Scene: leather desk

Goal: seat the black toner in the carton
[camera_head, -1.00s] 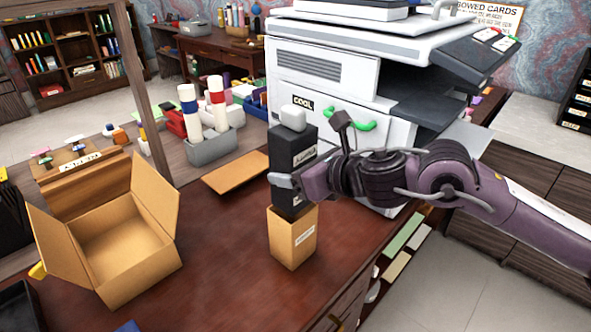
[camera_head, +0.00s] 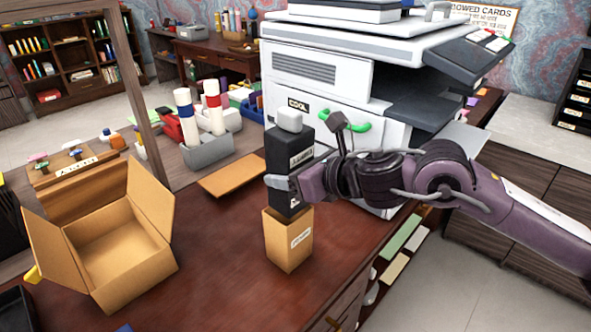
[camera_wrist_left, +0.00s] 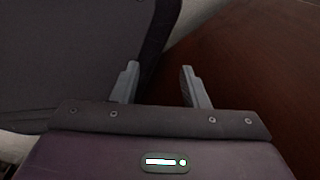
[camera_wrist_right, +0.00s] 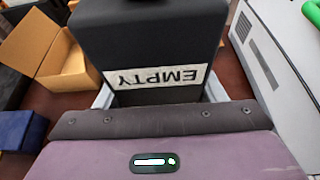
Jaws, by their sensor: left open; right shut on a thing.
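The black toner (camera_head: 290,150) is a tall block with a white cap on top, upright in the head view. My right gripper (camera_head: 282,183) is shut on its lower part. The right wrist view shows its EMPTY label upside down on the toner (camera_wrist_right: 150,35). The toner's lower end meets the top of a narrow tan box (camera_head: 287,240); I cannot tell whether it rests on it or sits inside. An open brown carton (camera_head: 112,263) with raised flaps stands to the left, its visible inside bare. My left gripper (camera_wrist_left: 158,82) is open and empty in the left wrist view.
A white copier (camera_head: 330,110) stands behind the right arm. A flat brown board (camera_head: 233,175) and a grey holder with white rolls (camera_head: 209,152) lie behind. Bare desk (camera_head: 215,235) lies between the carton and the narrow box.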

